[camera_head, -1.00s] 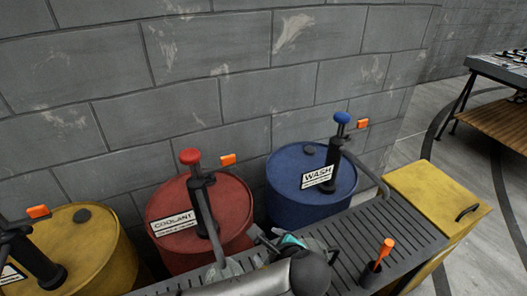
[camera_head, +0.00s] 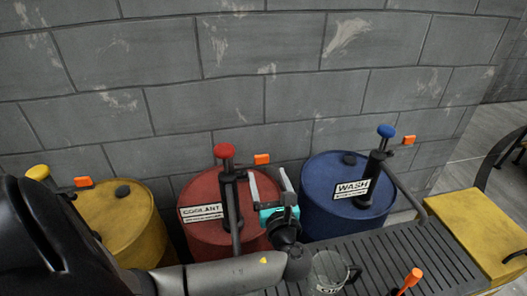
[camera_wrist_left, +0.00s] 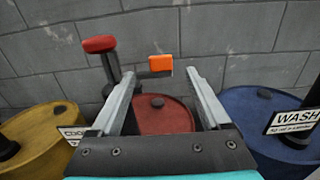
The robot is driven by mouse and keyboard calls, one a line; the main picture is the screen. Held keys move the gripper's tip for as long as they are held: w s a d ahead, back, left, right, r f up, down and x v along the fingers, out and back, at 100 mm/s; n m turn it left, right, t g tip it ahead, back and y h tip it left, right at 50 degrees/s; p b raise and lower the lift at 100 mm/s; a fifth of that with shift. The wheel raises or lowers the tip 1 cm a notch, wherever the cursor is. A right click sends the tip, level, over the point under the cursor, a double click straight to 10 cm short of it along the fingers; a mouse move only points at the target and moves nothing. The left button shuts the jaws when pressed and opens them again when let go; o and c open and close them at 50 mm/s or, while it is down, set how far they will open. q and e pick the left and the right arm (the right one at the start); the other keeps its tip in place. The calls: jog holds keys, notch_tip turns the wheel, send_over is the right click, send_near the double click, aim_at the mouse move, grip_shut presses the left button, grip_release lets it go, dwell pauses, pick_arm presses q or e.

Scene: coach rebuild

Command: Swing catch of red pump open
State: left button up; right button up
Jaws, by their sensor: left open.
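The red pump (camera_head: 230,200) stands on the red drum (camera_head: 200,235) labelled COOLANT and has a red knob (camera_head: 224,151). Its orange catch (camera_head: 261,159) sticks out to the right of the pump. My left gripper (camera_head: 268,174) is open and empty above the drum, just in front of and below the catch. In the left wrist view, the orange catch (camera_wrist_left: 160,63) appears between the two spread fingertips (camera_wrist_left: 161,75), apart from both. The red knob (camera_wrist_left: 99,44) is left of the left finger there. My left forearm hides the drum's lower front. My right gripper is not in view.
A yellow drum (camera_head: 115,210) stands left and a blue drum (camera_head: 330,215) labelled WASH right, each with an orange catch. A grey block wall is close behind. A clear jug (camera_head: 330,268) stands on the slatted bench (camera_head: 400,250). A yellow box (camera_head: 475,230) is at right.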

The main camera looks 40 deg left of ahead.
aim_at(261, 156)
pick_arm(q)
jog(key=b+x, duration=0.2)
jog(key=x, duration=0.9)
jog(key=shift+w+a+f, duration=0.1)
jog(key=shift+w+a, duration=0.15)
jog(key=shift+a, duration=0.05)
jog(key=shift+c, duration=0.2)
grip_shut()
dwell(0.7)
